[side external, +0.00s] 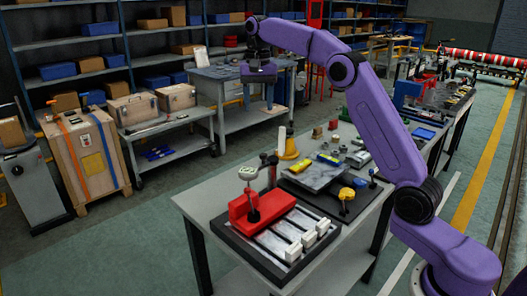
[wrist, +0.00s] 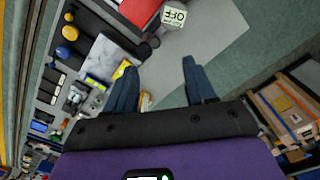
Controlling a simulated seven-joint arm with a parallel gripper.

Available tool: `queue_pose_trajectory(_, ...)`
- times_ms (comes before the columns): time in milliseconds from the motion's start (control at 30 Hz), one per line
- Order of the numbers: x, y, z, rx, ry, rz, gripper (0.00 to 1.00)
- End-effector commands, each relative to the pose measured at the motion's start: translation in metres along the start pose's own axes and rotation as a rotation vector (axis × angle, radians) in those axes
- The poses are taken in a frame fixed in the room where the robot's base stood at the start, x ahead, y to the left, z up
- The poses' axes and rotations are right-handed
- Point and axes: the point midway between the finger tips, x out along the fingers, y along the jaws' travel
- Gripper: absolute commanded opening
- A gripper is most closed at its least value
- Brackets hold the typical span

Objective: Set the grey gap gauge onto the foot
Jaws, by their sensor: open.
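My gripper (side external: 259,73) is raised high over the work bench (side external: 200,200), well apart from everything on it. In the wrist view its two dark blue fingers are spread with nothing between them (wrist: 158,88). I cannot single out the grey gap gauge or the foot with certainty. A small grey metal assembly (side external: 358,157) stands on the bench behind a pale marbled plate (side external: 317,175). The plate also shows in the wrist view (wrist: 100,58), left of the fingers, with a small yellow piece (wrist: 122,69) at its edge.
A red block (side external: 265,204) and a dark-rimmed tray with white blocks (side external: 309,239) are at the bench's near end. A yellow cone (side external: 289,150) and a yellow knob (side external: 347,194) stand up nearby. Bare grey bench top (wrist: 205,45) lies ahead of the fingers.

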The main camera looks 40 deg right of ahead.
Motion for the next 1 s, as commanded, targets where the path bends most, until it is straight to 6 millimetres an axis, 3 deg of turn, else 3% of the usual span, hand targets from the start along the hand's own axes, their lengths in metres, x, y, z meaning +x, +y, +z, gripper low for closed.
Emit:
queue_pose_trajectory(200, -0.001, 0.016, -0.024, 0.112, 0.000, 0.000, 0.55)
queue_pose_trajectory(467, 0.010, 0.018, -0.025, 0.118, -0.002, 0.002, 0.55)
queue_pose_trajectory(667, 0.030, 0.018, -0.025, 0.118, -0.002, 0.002, 0.55)
queue_pose_trajectory(1000, 0.085, 0.019, -0.025, 0.117, -0.004, 0.003, 0.55)
